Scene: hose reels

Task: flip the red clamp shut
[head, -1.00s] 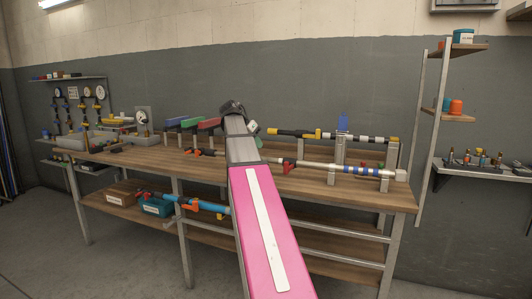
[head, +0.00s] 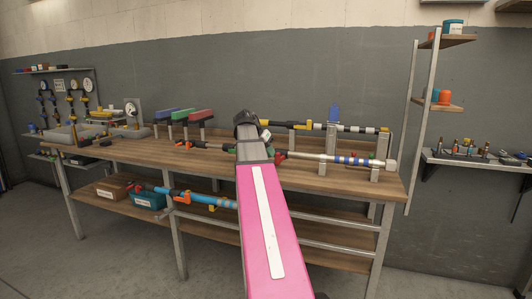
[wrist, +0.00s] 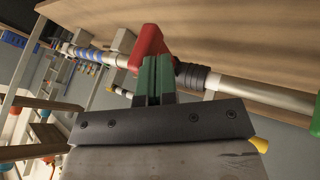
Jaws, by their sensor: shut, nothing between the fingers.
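The red clamp (wrist: 150,45) is on a light metal pipe with a black collar (wrist: 192,76) in the wrist view, and its red part stands out from the pipe. My gripper (wrist: 154,62) is shut and empty. Its green fingertips are right at the red clamp and overlap it in the picture; I cannot tell whether they touch. In the head view a small red piece of the clamp (head: 281,157) shows just right of my arm, at the left end of the pipe (head: 308,157) with blue bands.
The pipe rests on grey stands (head: 328,150) on a wooden bench (head: 345,183). A yellow-and-black hose (head: 290,125) lies behind it. Another hose with a red part (head: 186,147) lies left of my arm. A blue hose (head: 205,200) is on the lower shelf.

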